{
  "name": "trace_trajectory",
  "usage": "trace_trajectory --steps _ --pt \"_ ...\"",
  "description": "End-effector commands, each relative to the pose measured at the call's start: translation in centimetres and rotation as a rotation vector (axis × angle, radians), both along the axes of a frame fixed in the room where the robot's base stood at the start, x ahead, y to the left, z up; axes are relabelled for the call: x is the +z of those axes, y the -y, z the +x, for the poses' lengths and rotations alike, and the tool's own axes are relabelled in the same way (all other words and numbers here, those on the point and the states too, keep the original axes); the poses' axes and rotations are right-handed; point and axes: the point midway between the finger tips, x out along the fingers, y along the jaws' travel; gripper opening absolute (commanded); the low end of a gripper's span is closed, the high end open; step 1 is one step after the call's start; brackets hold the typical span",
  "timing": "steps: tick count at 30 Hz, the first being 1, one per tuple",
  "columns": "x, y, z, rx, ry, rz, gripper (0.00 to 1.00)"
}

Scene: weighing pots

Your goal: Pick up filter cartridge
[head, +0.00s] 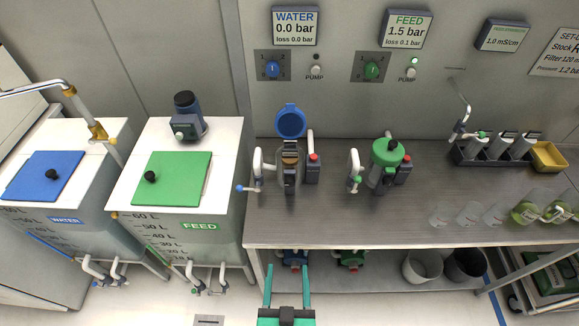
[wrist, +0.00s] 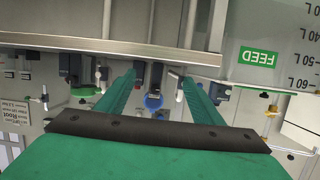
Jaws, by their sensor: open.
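The filter housing with the raised blue lid (head: 291,121) stands open on the steel bench. A brownish top, possibly a filter cartridge (head: 290,159), shows in its mouth; most of it is hidden. Several pale cylinders with dark ends, possibly cartridges too (head: 502,145), sit in a dark rack (head: 465,158) at the bench's right. My gripper (head: 287,270) is open and empty, in front of the bench edge and below the blue-lidded housing. In the wrist view, which is upside down, my gripper (wrist: 160,77) has its fingers spread, with the blue lid (wrist: 153,102) beyond them.
A green-lidded housing (head: 387,152) stands right of the open one. The WATER tank (head: 108,180) and FEED tank (head: 225,180) are at left. Several beakers (head: 468,216) and a yellow tray (head: 549,157) are at right. The bench's front middle (head: 340,220) is clear.

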Motion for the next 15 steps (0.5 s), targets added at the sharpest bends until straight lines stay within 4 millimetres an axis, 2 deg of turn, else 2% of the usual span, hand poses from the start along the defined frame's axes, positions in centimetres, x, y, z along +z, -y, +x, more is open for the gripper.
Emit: trace_trajectory --steps 1,3,8,15 --pt "0.5 -0.1 2.0 0.001 0.006 0.001 0.61" --pt "0.9 -0.1 4.2 0.001 -0.002 0.003 0.61" --pt "2.3 -0.3 9.2 0.006 -0.021 0.004 0.61" --pt "6.0 -0.6 16.0 0.015 -0.047 0.0 0.61"
